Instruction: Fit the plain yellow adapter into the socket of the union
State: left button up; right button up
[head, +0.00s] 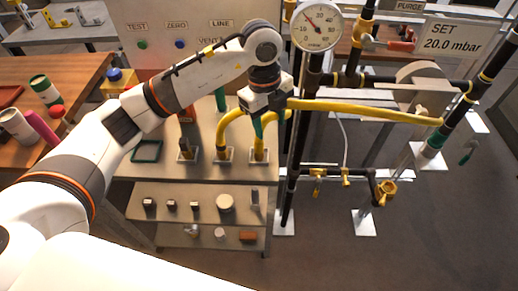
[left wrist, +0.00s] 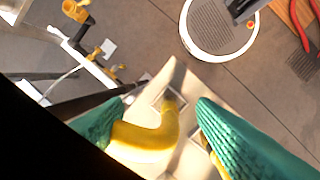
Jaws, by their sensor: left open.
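My left gripper (head: 268,122) is open, with its green fingers pointing down over the right end of the tabletop. In the left wrist view a bent yellow piece (left wrist: 150,138) lies between the two spread fingers, with a gap to the right finger. I cannot tell which piece is the plain adapter. A brass hex fitting (head: 386,189) on the low pipe may be the union. My right gripper is not in view.
A long yellow pipe (head: 370,109) runs right from behind my gripper. A pressure gauge (head: 319,26) and dark upright pipes stand just right of the table. Several small fittings sit on the shelf (head: 180,203). Open floor lies at the lower right.

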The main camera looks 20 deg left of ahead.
aim_at(259, 141)
pick_arm(q)
jog(key=shift+w+a+r+n+y, duration=0.15)
jog(key=shift+a+y, duration=0.15)
jog(key=shift+a, duration=0.25)
jog(key=shift+w+a+r+n+y, duration=0.15)
jog(key=shift+a+y, duration=0.15)
jog(key=shift+a, duration=0.2)
jog(key=shift+a+f, duration=0.15)
jog(key=shift+a, duration=0.1)
notch_tip(259, 141, down, 6)
jog(key=shift+p, duration=0.75)
jog(key=shift+w+a+f+p, duration=0.1)
jog(key=shift+f+p, duration=0.7)
jog(key=shift+f, duration=1.95)
jog(key=shift+c, duration=0.5)
